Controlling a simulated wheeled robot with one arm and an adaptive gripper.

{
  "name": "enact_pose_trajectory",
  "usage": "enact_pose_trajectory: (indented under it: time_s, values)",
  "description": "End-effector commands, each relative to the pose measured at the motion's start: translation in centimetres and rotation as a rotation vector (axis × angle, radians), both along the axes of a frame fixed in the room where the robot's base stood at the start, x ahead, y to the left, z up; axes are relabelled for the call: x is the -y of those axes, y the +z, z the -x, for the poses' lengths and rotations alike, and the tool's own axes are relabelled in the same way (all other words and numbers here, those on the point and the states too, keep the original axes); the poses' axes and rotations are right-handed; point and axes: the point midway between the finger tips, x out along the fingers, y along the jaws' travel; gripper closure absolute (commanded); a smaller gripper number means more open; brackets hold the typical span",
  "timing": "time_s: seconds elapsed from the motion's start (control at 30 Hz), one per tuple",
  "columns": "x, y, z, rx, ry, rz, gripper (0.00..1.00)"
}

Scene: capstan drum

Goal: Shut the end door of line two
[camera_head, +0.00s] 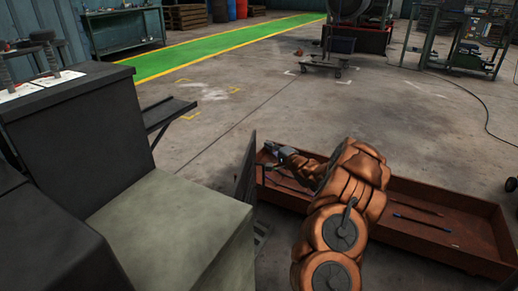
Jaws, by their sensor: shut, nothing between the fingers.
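A dark flat panel (244,178), which looks like the end door, stands edge-on beside the right side of the grey-green cabinet (170,225). I cannot tell for sure that it is the door of line two. My gripper (270,148) is at the end of my orange arm, just right of the panel's upper edge. It is shut and empty. I cannot tell whether it touches the panel. The panel's hinge and lower part are not clear.
A rust-brown long tray (480,262) with several rods lies on the floor below my arm. A dark machine housing (75,130) stands at left, with a dark shelf (168,113) sticking out behind. Concrete floor (260,95) is clear beyond. A trolley (320,68) stands farther back.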

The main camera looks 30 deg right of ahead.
Motion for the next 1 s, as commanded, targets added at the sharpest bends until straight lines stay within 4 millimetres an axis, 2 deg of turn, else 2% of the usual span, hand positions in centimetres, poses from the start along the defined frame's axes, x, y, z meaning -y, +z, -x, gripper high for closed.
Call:
enact_pose_trajectory:
  time_s: [0.03,0.2,0.4,1.0]
  values:
    - [-0.3,-0.2,-0.8,0.002,0.003,0.002,1.0]
    - [-1.9,-0.2,-1.8,0.003,0.003,-0.001,1.0]
    - [-2.8,-0.2,-2.7,0.0,0.0,-0.001,1.0]
    - [-3.2,0.0,-3.0,0.0,0.002,0.0,1.0]
